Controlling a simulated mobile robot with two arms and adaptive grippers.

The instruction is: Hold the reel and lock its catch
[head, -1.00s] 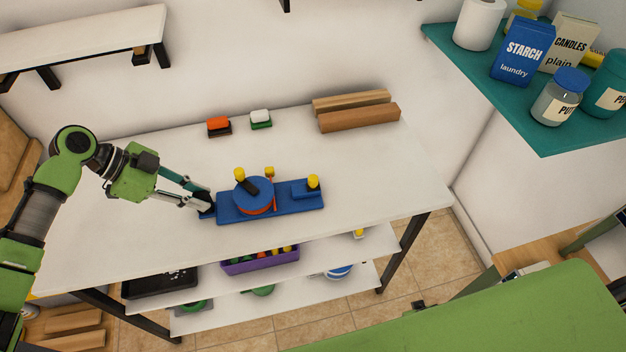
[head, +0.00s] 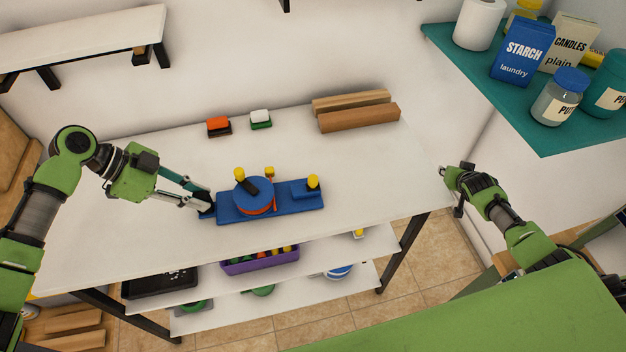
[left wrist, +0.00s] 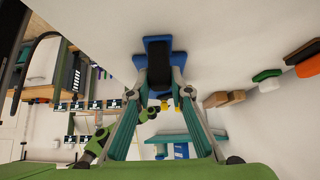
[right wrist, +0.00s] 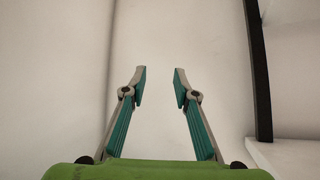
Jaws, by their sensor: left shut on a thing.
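The reel (head: 250,199) is a round blue drum with an orange band low on its side, a dark crank bar and a yellow knob on top. It sits on a long blue base (head: 284,212) on the white table. A small orange and yellow peg (head: 269,172) stands behind the drum. A blue block with a yellow knob (head: 313,181), perhaps the catch, is at the base's right end. My left gripper (head: 207,204) is shut on the black grip (left wrist: 159,64) at the base's left end. My right gripper (right wrist: 159,76) is open and empty, beyond the table's right end.
An orange brush (head: 218,124), a white-topped brush (head: 260,117) and wooden blocks (head: 358,118) lie along the back of the table. A purple bin (head: 260,263) is on the shelf below. A teal shelf (head: 540,140) with containers hangs at upper right. The table right of the base is clear.

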